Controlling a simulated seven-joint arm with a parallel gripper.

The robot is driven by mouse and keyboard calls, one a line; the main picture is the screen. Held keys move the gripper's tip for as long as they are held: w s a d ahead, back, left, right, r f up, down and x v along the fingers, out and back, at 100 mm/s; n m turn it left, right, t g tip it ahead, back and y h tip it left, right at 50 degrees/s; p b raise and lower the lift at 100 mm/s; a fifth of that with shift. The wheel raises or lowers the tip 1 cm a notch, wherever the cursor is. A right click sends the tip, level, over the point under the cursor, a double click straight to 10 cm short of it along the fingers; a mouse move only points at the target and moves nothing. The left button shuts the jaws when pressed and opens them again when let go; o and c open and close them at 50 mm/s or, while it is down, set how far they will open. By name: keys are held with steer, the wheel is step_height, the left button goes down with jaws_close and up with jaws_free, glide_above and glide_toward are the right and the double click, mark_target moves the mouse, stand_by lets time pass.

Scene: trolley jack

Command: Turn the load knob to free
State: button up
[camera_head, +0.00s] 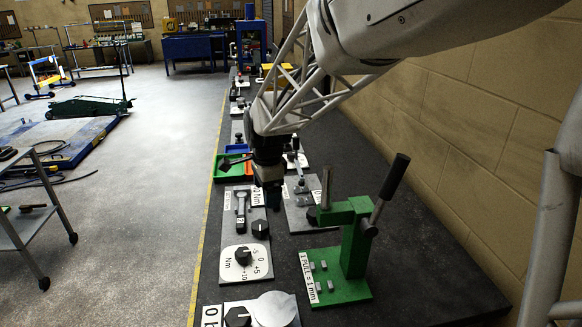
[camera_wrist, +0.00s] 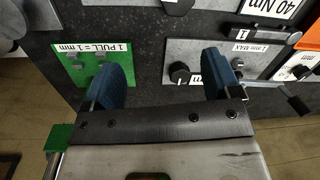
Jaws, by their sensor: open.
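No label reading "load" or "free" is legible, so I cannot tell which knob is the load knob. In the wrist view a black knob (camera_wrist: 180,73) on a grey plate (camera_wrist: 200,50) lies between my finger lines, nearer the right finger. My gripper (camera_wrist: 164,68) has two blue fingers spread apart with nothing between them. In the head view my gripper (camera_head: 268,195) points down over the bench, left of the green lever press (camera_head: 354,245). Black knobs also show on a white Nm dial plate (camera_head: 262,270) and on the grey plate behind it (camera_head: 260,229).
The press has an upright black-handled lever (camera_head: 394,178) and a "1 PULL = 1 mm" label. Another knob plate (camera_head: 275,310) is at the near edge. Green, red and blue bins (camera_head: 230,168) stand behind my gripper. A block wall (camera_head: 465,130) borders the dark bench (camera_head: 420,270).

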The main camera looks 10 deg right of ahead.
steer(key=s+d+r+n+t, duration=0.1)
steer(key=s+d+r, duration=0.4)
steer(key=s+r, duration=0.5)
steer(key=shift+d+r+t+y, duration=0.2)
steer(key=shift+r+t+y, duration=0.2)
steer(key=shift+r, duration=0.25)
stand_by(0.4)
steer(key=m+g+h, duration=0.1)
steer(key=m+g, duration=0.2)
steer(key=m, duration=0.1)
glide_above(260, 225)
step_height(260, 225, down, 18)
steer(key=shift+f, duration=0.15)
steer(key=shift+f, duration=3.75)
steer(key=shift+c, duration=0.3)
